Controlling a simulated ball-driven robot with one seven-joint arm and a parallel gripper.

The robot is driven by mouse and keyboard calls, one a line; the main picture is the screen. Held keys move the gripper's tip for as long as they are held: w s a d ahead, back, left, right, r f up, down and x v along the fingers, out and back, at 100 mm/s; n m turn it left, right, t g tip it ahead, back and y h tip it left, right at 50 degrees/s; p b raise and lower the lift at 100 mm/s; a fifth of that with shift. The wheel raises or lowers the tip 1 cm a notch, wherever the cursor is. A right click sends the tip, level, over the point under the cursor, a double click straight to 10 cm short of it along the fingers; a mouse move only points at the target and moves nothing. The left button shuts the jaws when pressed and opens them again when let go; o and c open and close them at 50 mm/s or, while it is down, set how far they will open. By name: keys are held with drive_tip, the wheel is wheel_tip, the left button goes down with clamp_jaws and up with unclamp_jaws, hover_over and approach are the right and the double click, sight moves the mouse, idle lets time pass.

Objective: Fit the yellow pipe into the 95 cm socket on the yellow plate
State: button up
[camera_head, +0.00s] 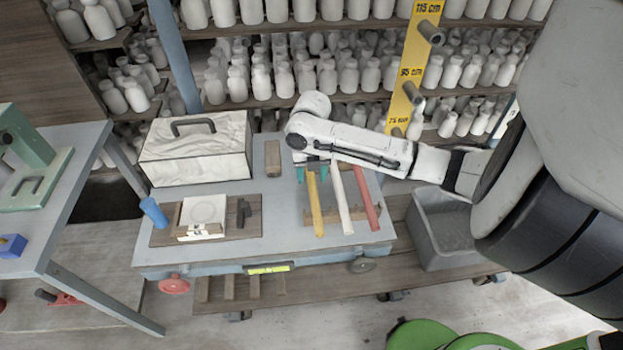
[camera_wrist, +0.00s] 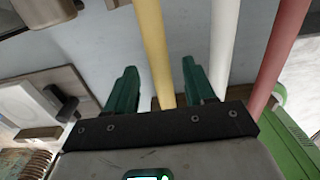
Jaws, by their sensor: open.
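The yellow pipe (camera_head: 315,205) lies on the cart top beside a white pipe (camera_head: 341,200) and a red pipe (camera_head: 366,200), their near ends at a wooden rack (camera_head: 329,216). My gripper (camera_head: 312,171) is open at its far end. In the wrist view, the yellow pipe (camera_wrist: 153,45) runs between the two green fingers of my gripper (camera_wrist: 160,85), with a gap on each side. Whether it lies at fingertip depth is unclear. The yellow plate (camera_head: 408,58) stands upright behind the cart, and its 95 cm socket (camera_head: 412,93) sticks out below that label.
Two other sockets sit above and below on the plate. A grey bin (camera_head: 440,235) stands right. Shelves of white bottles (camera_head: 262,80) line the back.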

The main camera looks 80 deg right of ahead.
drive_tip(key=shift+f, duration=0.65)
drive_tip(key=shift+c, duration=0.5)
clamp_jaws()
